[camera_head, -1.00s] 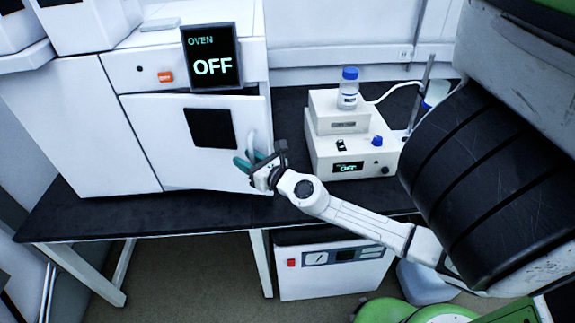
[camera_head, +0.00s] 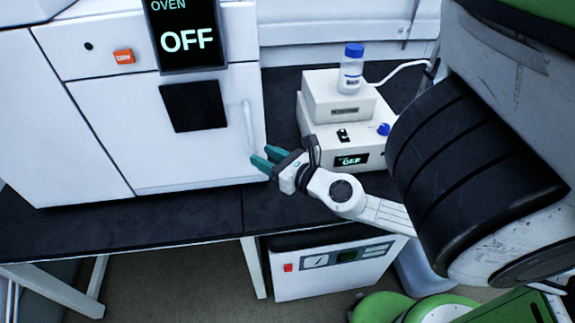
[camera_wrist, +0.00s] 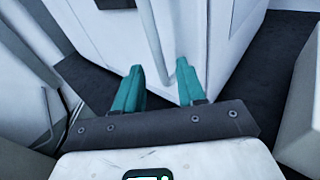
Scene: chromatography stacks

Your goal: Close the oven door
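The white oven door (camera_head: 115,125) with a dark window (camera_head: 193,106) stands at the left in the head view. It looks flush with the oven front, with no clear gap at its edges. Its pale vertical handle (camera_head: 248,128) is near the right edge. My gripper (camera_head: 263,156) is at the door's lower right corner, just below and right of the handle. Its two teal fingers are apart with nothing held. In the wrist view, the handle (camera_wrist: 151,38) runs down between the lines of the open fingers (camera_wrist: 159,66). I cannot tell whether a fingertip touches the door.
The oven's display (camera_head: 187,38) reads OFF above the door. A white instrument (camera_head: 335,125) with a blue-capped bottle (camera_head: 351,68) stands on the dark bench (camera_head: 110,230), right of my gripper. A white unit (camera_head: 330,272) stands under the bench. The bench front is clear.

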